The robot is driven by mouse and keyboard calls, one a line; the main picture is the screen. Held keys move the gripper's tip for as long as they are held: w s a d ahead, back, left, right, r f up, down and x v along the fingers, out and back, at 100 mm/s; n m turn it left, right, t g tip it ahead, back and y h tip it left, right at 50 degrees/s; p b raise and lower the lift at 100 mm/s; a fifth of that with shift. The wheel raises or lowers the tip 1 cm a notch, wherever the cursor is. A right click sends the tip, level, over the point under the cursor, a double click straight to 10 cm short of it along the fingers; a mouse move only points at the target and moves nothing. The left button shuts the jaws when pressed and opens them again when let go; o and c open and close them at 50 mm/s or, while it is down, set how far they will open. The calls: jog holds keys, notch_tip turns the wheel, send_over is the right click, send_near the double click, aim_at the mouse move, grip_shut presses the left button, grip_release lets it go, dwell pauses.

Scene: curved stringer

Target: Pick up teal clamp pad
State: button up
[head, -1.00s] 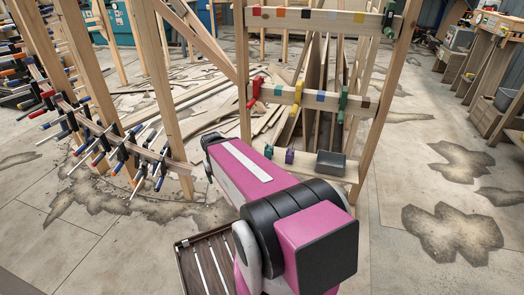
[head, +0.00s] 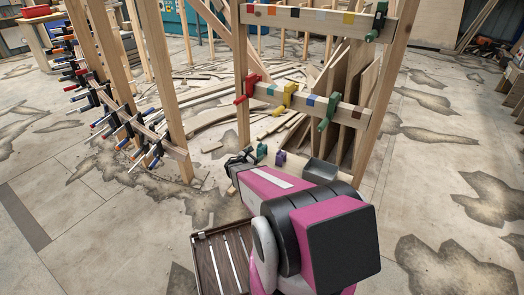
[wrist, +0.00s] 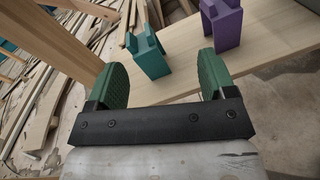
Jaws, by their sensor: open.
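The teal clamp pad (wrist: 150,55) stands on a light wooden shelf board (wrist: 185,75) in the wrist view, a blocky piece with a forked top. In the head view the teal pad (head: 262,152) is small, just right of my gripper (head: 240,160). My gripper (wrist: 163,75) is open and empty, with its two green fingers spread. The pad lies beyond the fingertips, between their lines and nearer the middle, and appears untouched. A purple pad (wrist: 224,22) stands on the same board to the right, also visible in the head view (head: 280,158).
A grey bin (head: 320,171) sits on the shelf's right. A wooden post (wrist: 65,45) rises left of my gripper. Red (head: 246,88), yellow (head: 286,96) and green (head: 329,112) clamps hang on the rail above. A slatted crate (head: 222,258) is below my arm.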

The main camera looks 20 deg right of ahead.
aim_at(262, 146)
jog(key=w+d+n+t, duration=0.1)
jog(key=w, duration=0.1)
jog(key=w+d+f+n, duration=0.1)
jog(key=w, duration=0.1)
jog(key=w+d+f+n+t, duration=0.1)
jog(key=w+n, duration=0.1)
jog(key=shift+w+d+f+t, duration=0.2)
jog(key=shift+w+t, duration=0.05)
jog(key=shift+t, duration=0.05)
jog(key=shift+f+x, duration=0.15)
jog(key=shift+x, duration=1.2)
jog(key=shift+f+x, duration=0.2)
jog(key=shift+x, duration=1.1)
jog(key=shift+s+d, duration=0.1)
jog(key=shift+s, duration=0.1)
jog(key=shift+c, duration=0.3)
jog(key=c, duration=0.9)
